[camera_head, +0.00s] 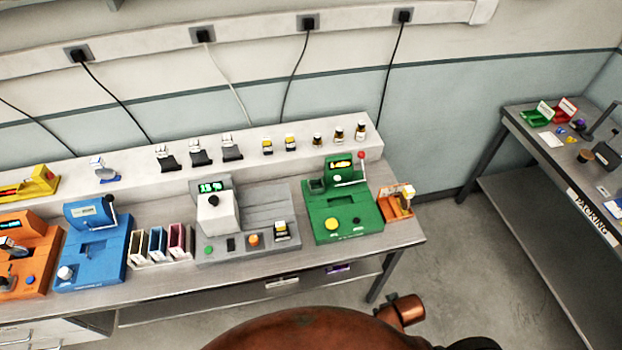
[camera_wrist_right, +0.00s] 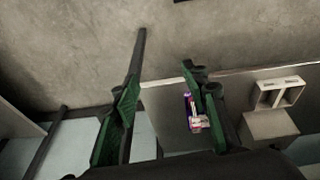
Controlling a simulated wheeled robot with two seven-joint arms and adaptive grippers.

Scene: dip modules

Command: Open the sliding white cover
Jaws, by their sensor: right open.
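The white cover (camera_head: 217,219) is a block with a black knob on top. It sits at the left part of a grey machine (camera_head: 268,203) on the bench, below a small green-lit display (camera_head: 212,186). Bare grey surface extends to the right of the cover. My right gripper (camera_wrist_right: 162,98) shows in the right wrist view with its green-padded fingers spread apart and nothing between them. The cover cannot be made out in that view, and the gripper is not at the machine. My left gripper is in neither view.
A green machine (camera_head: 342,215) stands right of the grey one, an orange holder (camera_head: 397,203) beyond it. Colored bins (camera_head: 160,245) and a blue machine (camera_head: 93,245) stand left. A raised shelf (camera_head: 180,185) with small parts runs behind. A packing table (camera_head: 540,140) is far right.

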